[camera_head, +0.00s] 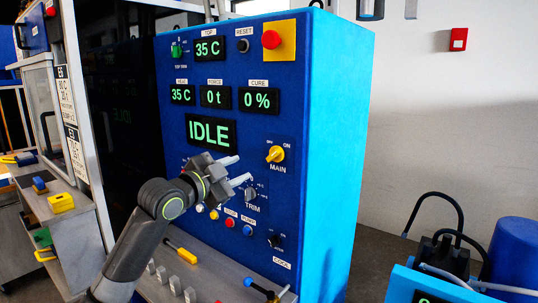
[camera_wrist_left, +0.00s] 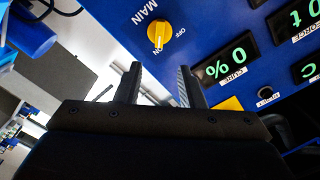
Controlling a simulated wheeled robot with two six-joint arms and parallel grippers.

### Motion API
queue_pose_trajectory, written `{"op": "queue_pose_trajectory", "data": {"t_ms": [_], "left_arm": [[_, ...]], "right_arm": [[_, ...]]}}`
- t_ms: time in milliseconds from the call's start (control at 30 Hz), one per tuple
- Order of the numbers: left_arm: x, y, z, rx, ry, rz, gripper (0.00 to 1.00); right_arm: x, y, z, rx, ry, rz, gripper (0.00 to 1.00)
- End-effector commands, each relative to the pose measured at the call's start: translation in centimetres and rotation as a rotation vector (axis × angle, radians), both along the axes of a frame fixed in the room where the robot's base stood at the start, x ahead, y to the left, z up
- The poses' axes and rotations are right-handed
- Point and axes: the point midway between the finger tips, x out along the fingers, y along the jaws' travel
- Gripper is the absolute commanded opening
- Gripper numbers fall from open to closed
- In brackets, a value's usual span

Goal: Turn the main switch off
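The main switch is a yellow rotary knob (camera_head: 275,154) on the blue control panel, above the MAIN label, with small OFF and ON marks above it. Its handle is tilted, with the upper end toward the ON side at the right. My left gripper (camera_head: 241,169) is in front of the panel, left of and slightly below the knob. Its fingers are apart with nothing between them. In the left wrist view the knob (camera_wrist_left: 158,30) lies beyond the open fingertips (camera_wrist_left: 159,76), not touched. My right gripper is not in view.
The IDLE display (camera_head: 211,132) is lit left of the knob, and the TRIM dial (camera_head: 251,194) sits below it. A red button on a yellow plate (camera_head: 271,40) is at the top. A ledge with a yellow-handled tool (camera_head: 181,251) runs below the panel. Space before the knob is clear.

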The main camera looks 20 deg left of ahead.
Motion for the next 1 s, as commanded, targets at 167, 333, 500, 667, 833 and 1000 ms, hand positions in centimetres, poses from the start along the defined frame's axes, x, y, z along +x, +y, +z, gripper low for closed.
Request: {"op": "queue_pose_trajectory", "data": {"t_ms": [167,333,500,667,833,1000], "left_arm": [[3.1,-1.2,0.3,-0.005,0.002,-0.001,0.35],[5.8,-2.2,0.3,-0.004,0.002,-0.002,0.35],[8.2,-3.1,0.2,-0.002,0.002,-0.001,0.35],[10.2,-3.8,0.2,-0.001,0.002,-0.001,0.35],[11.6,-4.3,0.1,-0.001,0.001,-0.001,0.35],[12.2,-4.5,-0.1,0.001,0.003,0.0,0.35]], "right_arm": [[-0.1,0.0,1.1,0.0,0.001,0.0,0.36],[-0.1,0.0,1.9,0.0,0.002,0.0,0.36],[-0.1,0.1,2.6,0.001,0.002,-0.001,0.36],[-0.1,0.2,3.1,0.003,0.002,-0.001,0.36],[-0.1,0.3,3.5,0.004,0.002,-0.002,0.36],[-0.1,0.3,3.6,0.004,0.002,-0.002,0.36]]}}
